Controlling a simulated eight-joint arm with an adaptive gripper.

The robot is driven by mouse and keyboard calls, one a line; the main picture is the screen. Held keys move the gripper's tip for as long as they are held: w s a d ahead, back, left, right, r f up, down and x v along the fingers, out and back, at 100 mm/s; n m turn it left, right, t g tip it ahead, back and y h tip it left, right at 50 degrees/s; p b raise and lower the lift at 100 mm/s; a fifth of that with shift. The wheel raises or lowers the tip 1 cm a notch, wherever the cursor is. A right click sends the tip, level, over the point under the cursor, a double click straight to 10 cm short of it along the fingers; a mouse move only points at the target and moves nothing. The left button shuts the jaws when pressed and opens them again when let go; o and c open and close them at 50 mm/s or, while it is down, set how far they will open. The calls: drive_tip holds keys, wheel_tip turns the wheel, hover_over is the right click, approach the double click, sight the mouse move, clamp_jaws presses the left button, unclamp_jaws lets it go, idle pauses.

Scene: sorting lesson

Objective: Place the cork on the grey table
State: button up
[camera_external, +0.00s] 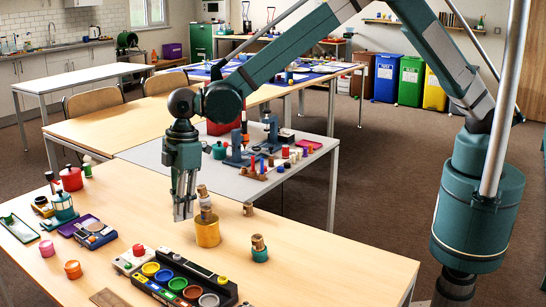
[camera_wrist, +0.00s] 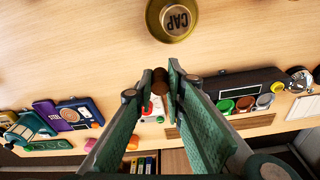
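My gripper (camera_external: 184,214) hangs above the wooden table (camera_external: 320,265), left of a yellow cylinder. In the wrist view, my gripper (camera_wrist: 161,76) has its fingertips close together on either side of a small dark brown cylinder, which looks like the cork (camera_wrist: 160,84). It appears pinched between them; part of it is hidden by the fingers. In the external view I cannot make out the cork at the fingertips. The grey table (camera_external: 150,151) stands behind the wooden table, with its front part bare.
The yellow cylinder (camera_external: 207,233) with a brass top marked CAP (camera_wrist: 175,20) stands close to my gripper. A black tray of coloured pots (camera_external: 183,281) lies in front. Tools, small pegs and a red box (camera_external: 223,127) crowd the grey table's right and back.

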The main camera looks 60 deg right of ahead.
hover_over(184, 249)
drive_tip(key=shift+d+f+b, duration=0.15)
drive_tip(key=shift+f+b, duration=0.1)
drive_tip(key=shift+f, duration=1.3)
drive_tip(key=shift+d+f+b, duration=0.1)
drive_tip(key=shift+f+b, duration=0.1)
drive_tip(key=shift+f, duration=1.35)
drive_tip(key=shift+f+b, duration=0.3)
drive_tip(key=shift+f, duration=1.55)
drive_tip(key=shift+f, duration=0.2)
drive_tip(key=o, duration=0.6)
drive_tip(key=shift+r, duration=0.2)
drive_tip(key=r, duration=0.4)
drive_tip(key=d+r+p, duration=0.1)
drive_tip(key=r, duration=0.7)
drive_tip(key=shift+s+d+p, duration=0.2)
drive_tip(key=shift+d+p, duration=0.05)
drive_tip(key=shift+p, duration=0.05)
